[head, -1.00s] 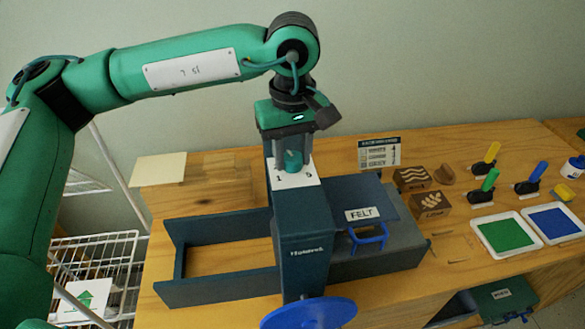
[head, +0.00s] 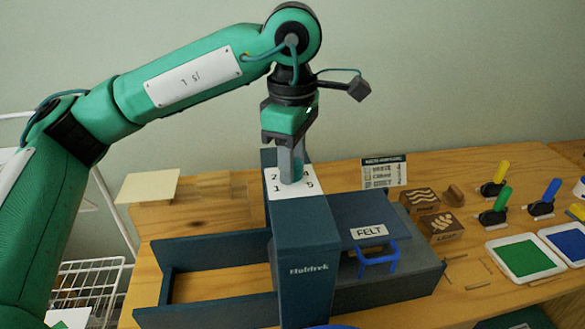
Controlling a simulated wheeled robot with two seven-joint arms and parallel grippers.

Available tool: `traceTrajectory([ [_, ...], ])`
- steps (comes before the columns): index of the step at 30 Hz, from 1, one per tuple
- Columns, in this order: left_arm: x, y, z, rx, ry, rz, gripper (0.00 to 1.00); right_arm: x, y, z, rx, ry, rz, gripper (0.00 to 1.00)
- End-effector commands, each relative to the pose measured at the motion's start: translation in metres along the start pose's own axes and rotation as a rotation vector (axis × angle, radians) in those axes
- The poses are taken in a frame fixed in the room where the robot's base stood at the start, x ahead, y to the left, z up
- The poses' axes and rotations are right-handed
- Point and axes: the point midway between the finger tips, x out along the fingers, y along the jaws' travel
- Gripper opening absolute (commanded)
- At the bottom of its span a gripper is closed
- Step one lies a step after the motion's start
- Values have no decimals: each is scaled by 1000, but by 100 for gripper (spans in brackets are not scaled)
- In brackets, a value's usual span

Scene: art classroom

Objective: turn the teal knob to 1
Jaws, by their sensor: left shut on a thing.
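My left gripper (head: 291,168) points straight down over the white dial plate (head: 308,190) on top of the dark blue press (head: 306,257). Its fingers are seen edge-on, one in front of the other, and are shut on the teal knob. The knob itself is hidden behind the near finger, so I cannot see where its pointer stands. The 3 is hidden. My right gripper is not in view.
Right of the press is a blue unit labelled FELT with a blue handle (head: 378,258). Farther right are wooden stamp blocks (head: 420,200), colored-handled rollers (head: 494,205) and a green ink tray (head: 526,257). A small sign (head: 384,171) stands behind. An open blue frame (head: 215,313) lies left.

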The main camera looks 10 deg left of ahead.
Motion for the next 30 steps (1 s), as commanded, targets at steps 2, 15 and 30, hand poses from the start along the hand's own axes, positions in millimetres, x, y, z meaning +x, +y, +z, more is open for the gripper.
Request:
traceTrajectory([
  [2, 2, 1, 0, -75, 0, 3, 11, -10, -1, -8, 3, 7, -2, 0],
  [15, 1, 1, 0, -491, -1, 2, 11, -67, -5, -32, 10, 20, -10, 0],
  [30, -1, 1, -1, -847, 0, 3, 11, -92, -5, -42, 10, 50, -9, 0],
])
